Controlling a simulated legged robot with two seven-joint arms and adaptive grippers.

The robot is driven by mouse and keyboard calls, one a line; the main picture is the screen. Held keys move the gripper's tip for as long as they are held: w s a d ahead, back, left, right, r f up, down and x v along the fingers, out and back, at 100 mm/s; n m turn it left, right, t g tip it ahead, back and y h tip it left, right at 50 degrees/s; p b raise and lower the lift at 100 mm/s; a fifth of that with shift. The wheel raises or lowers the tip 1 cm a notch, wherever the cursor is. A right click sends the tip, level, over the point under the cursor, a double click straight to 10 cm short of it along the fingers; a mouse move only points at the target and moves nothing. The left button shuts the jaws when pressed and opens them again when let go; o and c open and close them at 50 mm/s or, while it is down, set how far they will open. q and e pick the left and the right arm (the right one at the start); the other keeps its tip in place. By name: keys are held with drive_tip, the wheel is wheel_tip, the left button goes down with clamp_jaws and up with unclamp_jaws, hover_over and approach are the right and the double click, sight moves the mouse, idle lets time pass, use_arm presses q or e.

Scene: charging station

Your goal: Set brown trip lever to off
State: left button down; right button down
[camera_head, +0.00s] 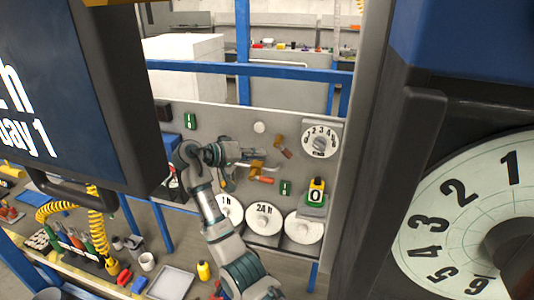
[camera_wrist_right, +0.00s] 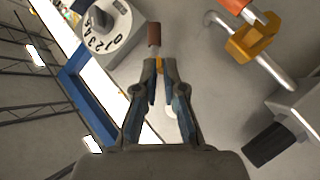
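The brown trip lever (camera_head: 280,146) has a brown handle on an orange-yellow base and is mounted on the grey panel, left of the numbered dial. In the right wrist view the lever (camera_wrist_right: 154,38) shows just beyond the fingertips, with its yellow part seen between them. My right gripper (camera_head: 264,158) points right at the lever, close to its left side. In the wrist view the gripper (camera_wrist_right: 160,66) is partly open with a narrow gap between the fingers; contact with the lever cannot be told. My left gripper is out of view.
A white dial (camera_head: 320,141) sits right of the lever. An orange valve with a red handle (camera_head: 265,180) is just below my gripper. A yellow-black switch (camera_head: 316,190) and round 24 h dials (camera_head: 263,218) are lower. A large dark frame (camera_head: 365,200) stands at right.

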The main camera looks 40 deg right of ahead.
sight(287, 154)
drive_tip(key=d+f+m+t, duration=0.1)
drive_tip(key=m, duration=0.1)
drive_tip(key=s+d+f+m+t, duration=0.1)
drive_tip(key=m+t, duration=0.1)
drive_tip(key=s+d+f+m+t+h, duration=0.1)
drive_tip(key=d+m, duration=0.1)
drive_tip(key=shift+s+f, duration=0.15)
drive_tip(key=shift+f, duration=0.15)
drive_tip(key=s+a+m+t, duration=0.1)
drive_tip(key=s+m+t, duration=0.4)
drive_tip(key=s+t, duration=0.15)
drive_tip(key=shift+t+h, duration=0.25)
drive_tip(key=shift+h, duration=0.15)
drive_tip(key=p+x, duration=0.1)
drive_tip(key=x, duration=0.2)
drive_tip(key=p+x, duration=0.1)
drive_tip(key=x, duration=0.2)
drive_tip(key=r+p+x, duration=0.1)
drive_tip(key=x, duration=0.2)
drive_tip(key=shift+w+d, duration=0.1)
drive_tip(key=shift+w, duration=0.35)
drive_tip(key=shift+a+r, duration=0.1)
drive_tip(key=shift+a, duration=0.15)
